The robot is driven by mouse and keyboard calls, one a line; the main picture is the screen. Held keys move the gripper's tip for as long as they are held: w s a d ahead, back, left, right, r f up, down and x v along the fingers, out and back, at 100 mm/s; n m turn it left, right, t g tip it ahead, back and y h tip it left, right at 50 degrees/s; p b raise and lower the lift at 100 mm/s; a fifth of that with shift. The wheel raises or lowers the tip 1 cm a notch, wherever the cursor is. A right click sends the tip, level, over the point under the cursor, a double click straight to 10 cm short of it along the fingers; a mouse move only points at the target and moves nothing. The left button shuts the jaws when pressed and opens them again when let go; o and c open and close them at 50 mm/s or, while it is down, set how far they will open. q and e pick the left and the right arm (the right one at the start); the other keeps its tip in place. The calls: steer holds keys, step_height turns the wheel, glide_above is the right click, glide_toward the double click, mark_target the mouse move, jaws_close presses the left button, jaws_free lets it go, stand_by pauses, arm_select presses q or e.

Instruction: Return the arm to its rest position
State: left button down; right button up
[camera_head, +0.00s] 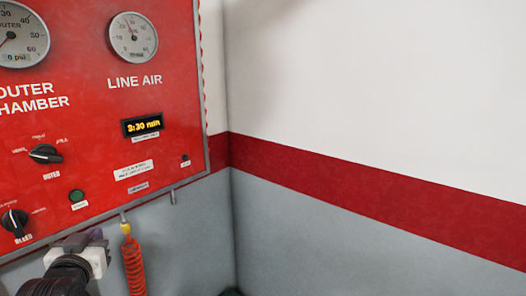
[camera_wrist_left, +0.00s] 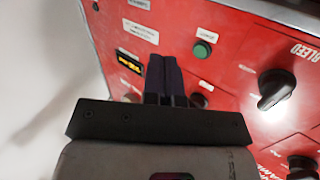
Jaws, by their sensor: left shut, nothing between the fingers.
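My left gripper (camera_head: 95,234) is at the lower left of the head view, in front of the lower edge of the red panel (camera_head: 95,150). Its dark wrist and a pale block show below the fingers. In the left wrist view the gripper's dark fingers (camera_wrist_left: 165,72) are together, shut and empty, in front of the panel. Whether they touch the panel I cannot tell. My right gripper is in neither view.
The panel carries a black OUTER knob (camera_head: 45,154), a BLEED knob (camera_head: 15,222), a green button (camera_head: 77,196) and a LINE AIR gauge (camera_head: 133,38). A coiled orange hose (camera_head: 134,267) hangs just right of my gripper. Bare wall (camera_head: 370,90) fills the right.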

arm_select(q)
steer(key=s+d+f+m+g+h+p, duration=0.1)
steer(key=s+d+f+g+h+p, duration=0.15)
steer(key=s+d+f, duration=0.55)
steer(key=s+d+f+m+g+h+p, duration=0.15)
steer(key=s+d+f+g, duration=0.25)
steer(key=s+f, duration=0.65)
steer(key=s+d+f+g+p, duration=0.1)
steer(key=s+f+g, duration=0.2)
steer(key=s+f, duration=0.4)
steer(key=s+d+f+g+p, duration=0.1)
steer(key=s+f+g, duration=0.2)
steer(key=s+f, duration=0.5)
steer(key=s+m, duration=0.1)
steer(key=s, duration=0.5)
steer(key=shift+d, duration=0.4)
steer(key=shift+g, duration=0.25)
